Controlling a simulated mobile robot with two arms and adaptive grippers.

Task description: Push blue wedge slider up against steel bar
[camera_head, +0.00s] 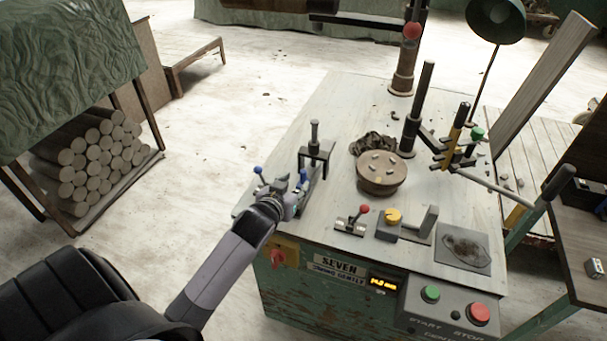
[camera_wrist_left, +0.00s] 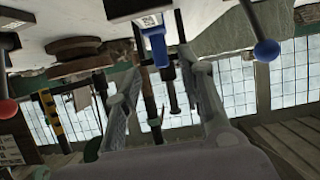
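A blue piece, apparently the wedge slider (camera_wrist_left: 155,45), shows in the left wrist view just beyond and between my fingertips. A small patch of blue beside my gripper in the head view (camera_head: 302,177) may be the same piece. My left gripper (camera_head: 282,184) is at the bench's left end, with its fingers spread apart in the left wrist view (camera_wrist_left: 158,62). I cannot tell whether a finger touches the blue piece. A dark bracket with an upright post (camera_head: 314,150) stands just behind. I cannot clearly pick out the steel bar or the gap to it. My right gripper is out of view.
A blue ball-knob lever (camera_head: 258,170) stands close left of my gripper and also shows in the wrist view (camera_wrist_left: 267,50). A round brown turntable (camera_head: 382,178), a red-knob lever (camera_head: 363,209) and a yellow knob (camera_head: 393,215) lie to the right. Bare benchtop (camera_head: 343,120) lies behind.

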